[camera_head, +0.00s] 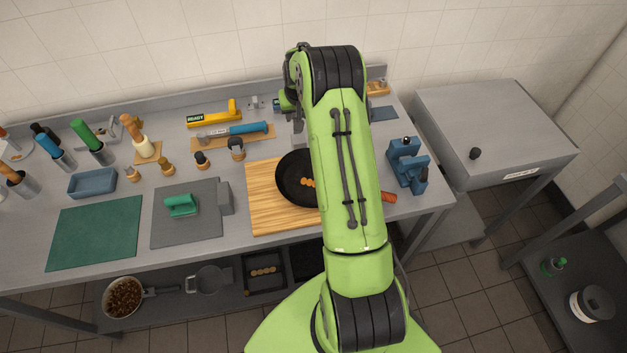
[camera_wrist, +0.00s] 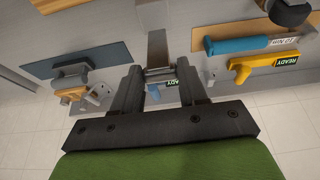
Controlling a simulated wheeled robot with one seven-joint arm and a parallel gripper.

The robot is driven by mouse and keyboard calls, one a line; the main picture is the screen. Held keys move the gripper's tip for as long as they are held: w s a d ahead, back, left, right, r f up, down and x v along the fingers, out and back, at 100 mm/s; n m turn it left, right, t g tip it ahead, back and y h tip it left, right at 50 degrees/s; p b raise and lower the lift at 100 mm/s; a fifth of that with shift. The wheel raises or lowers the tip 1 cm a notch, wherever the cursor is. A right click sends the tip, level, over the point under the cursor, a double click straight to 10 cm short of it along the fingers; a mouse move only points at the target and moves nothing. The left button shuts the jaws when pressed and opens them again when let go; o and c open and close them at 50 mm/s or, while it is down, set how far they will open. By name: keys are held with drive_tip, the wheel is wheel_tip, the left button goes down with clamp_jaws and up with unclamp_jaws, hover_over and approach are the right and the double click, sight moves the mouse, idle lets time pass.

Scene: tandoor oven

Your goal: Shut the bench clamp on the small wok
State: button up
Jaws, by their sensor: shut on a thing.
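A small black wok (camera_head: 292,184) sits on a wooden board with several orange-brown slices in it. Its handle passes behind my arm, and an orange grip end (camera_head: 389,197) shows on the right. A blue bench clamp (camera_head: 407,165) stands at the bench's right end, just beyond the grip. I cannot tell its jaw gap. My gripper (camera_wrist: 158,74) is at the back of the bench, well away from wok and clamp. Its fingers are shut on a small grey metal piece (camera_wrist: 157,50), which I cannot identify. My arm hides the fingers in the head view.
The wrist view shows a yellow READY tool (camera_wrist: 262,67) and a blue-handled wrench (camera_wrist: 237,45) on the right. A wooden-handled item on a blue mat (camera_wrist: 107,60) is on the left. A green mat (camera_head: 95,232) lies at the bench's left. A side table (camera_head: 500,125) stands right.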

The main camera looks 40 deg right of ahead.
drive_tip(key=shift+s+a+f+b, duration=0.25)
drive_tip(key=shift+s+f+b, duration=0.05)
drive_tip(key=shift+s+b, duration=0.2)
drive_tip(key=shift+s+a, duration=0.2)
drive_tip(key=shift+s, duration=0.2)
drive_tip(key=shift+s+a+f+b, duration=0.2)
drive_tip(key=shift+s+b, duration=0.2)
drive_tip(key=shift+b, duration=0.05)
drive_tip(key=shift+s+a+f+b, duration=0.15)
drive_tip(key=shift+s+a+b, duration=0.05)
drive_tip(key=shift+s+b, duration=0.25)
drive_tip(key=shift+f, duration=0.1)
